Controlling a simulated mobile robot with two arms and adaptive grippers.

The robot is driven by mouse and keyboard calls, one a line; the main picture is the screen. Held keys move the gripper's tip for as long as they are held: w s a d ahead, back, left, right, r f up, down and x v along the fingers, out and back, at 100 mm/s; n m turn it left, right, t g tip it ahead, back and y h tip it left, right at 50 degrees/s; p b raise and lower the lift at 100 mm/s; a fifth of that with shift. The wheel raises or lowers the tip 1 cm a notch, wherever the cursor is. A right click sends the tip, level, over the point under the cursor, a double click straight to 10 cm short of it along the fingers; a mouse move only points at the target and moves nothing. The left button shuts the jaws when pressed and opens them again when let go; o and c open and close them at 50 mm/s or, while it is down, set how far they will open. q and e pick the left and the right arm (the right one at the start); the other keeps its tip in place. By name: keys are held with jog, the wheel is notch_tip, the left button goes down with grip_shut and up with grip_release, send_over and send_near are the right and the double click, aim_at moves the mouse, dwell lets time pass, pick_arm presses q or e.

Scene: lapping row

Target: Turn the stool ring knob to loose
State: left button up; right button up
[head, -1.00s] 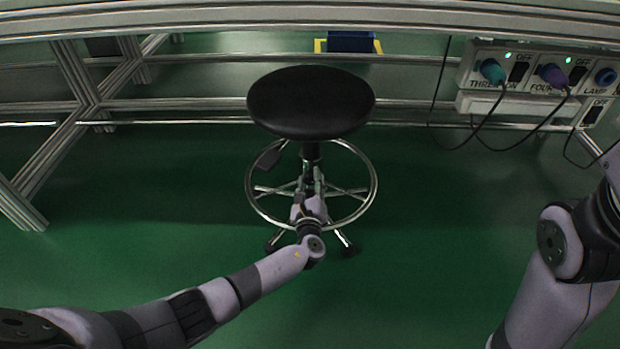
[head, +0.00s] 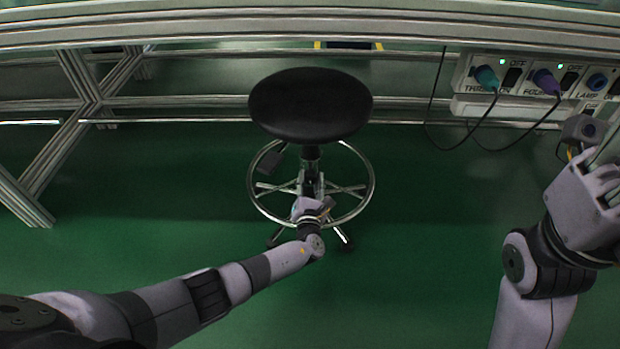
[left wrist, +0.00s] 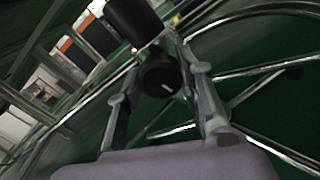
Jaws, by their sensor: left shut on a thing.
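The black stool (head: 311,105) stands on the green floor, with a chrome foot ring (head: 369,190) around its column. My left gripper (head: 312,180) reaches in low at the front of the column, under the seat. In the left wrist view the round black ring knob (left wrist: 158,76), with a short white mark on its face, sits between the fingers of my left gripper (left wrist: 165,70), which are shut on it. In the head view the knob is hidden by the hand. My right gripper (head: 598,185) is at the right edge, partly cut off; its fingers are unclear.
A bench frame (head: 75,80) with metal legs and rails stands behind and at the left. A socket panel (head: 480,100) with plugs and hanging cables is at the upper right. A dark paddle lever (head: 270,161) hangs under the seat. The floor around the stool is clear.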

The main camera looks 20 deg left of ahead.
pick_arm(q)
jog(key=shift+w+r+m+p, duration=0.1)
jog(key=shift+r+m+p, duration=0.1)
jog(key=shift+m, duration=0.45)
jog(key=shift+r+m+p, duration=0.1)
jog(key=shift+m+p, duration=0.05)
jog(key=shift+m, duration=0.5)
jog(key=shift+f, duration=0.1)
jog(key=o, duration=1.2)
jog(key=shift+f, duration=0.1)
jog(key=shift+c, duration=0.2)
jog(key=shift+s+f, duration=0.1)
jog(key=shift+s, duration=0.1)
jog(key=shift+s+d, duration=0.1)
jog(key=shift+s, duration=0.15)
jog(key=v, duration=1.1)
jog(key=shift+s, duration=0.1)
